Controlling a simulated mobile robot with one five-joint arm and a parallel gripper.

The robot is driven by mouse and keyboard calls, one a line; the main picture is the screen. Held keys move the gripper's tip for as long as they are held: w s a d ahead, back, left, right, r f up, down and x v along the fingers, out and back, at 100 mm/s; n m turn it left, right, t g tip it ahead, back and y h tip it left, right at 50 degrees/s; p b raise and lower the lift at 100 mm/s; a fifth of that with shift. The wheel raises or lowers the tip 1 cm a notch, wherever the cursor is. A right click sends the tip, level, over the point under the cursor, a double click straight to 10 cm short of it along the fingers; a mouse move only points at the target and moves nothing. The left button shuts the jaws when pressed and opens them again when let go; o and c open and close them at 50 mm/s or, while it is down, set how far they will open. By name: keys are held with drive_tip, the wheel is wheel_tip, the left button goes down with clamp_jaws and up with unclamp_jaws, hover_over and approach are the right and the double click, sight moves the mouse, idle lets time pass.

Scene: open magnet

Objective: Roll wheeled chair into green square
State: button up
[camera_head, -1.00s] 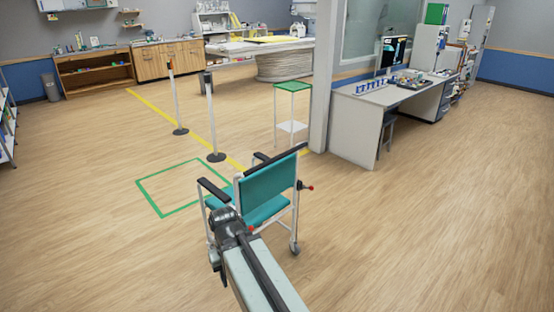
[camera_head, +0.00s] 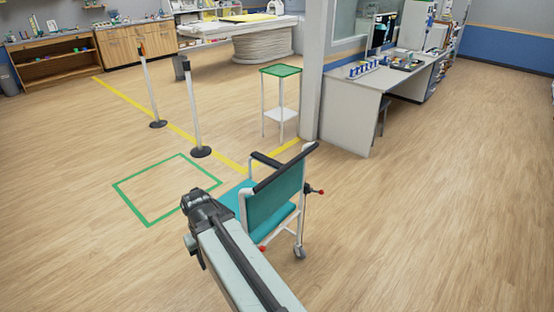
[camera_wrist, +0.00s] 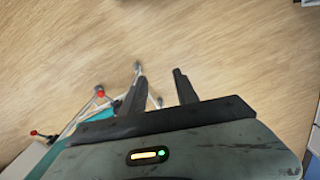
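The wheeled chair (camera_head: 274,205) has a teal seat and back, a white frame and dark armrests. It stands upright on the floor, just right of the green square outline (camera_head: 133,207) and outside it. Its back faces mostly toward me. My arm covers part of its lower left side in the head view. In the wrist view, part of its white frame and red knobs (camera_wrist: 99,94) shows at the left. My gripper (camera_wrist: 161,74) has its two dark fingers apart with only floor between them. It is beside the chair, not on it. The fingers are hidden in the head view.
Two barrier posts (camera_head: 194,115) stand behind the square along a yellow floor line (camera_head: 170,124). A small green-topped stand (camera_head: 281,71) is behind the chair, beside a pillar and a desk (camera_head: 345,118). The floor at right is clear.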

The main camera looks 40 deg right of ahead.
drive_tip(key=shift+w+d+r, duration=0.1)
drive_tip(key=shift+w+d, duration=0.1)
drive_tip(key=shift+w, duration=0.05)
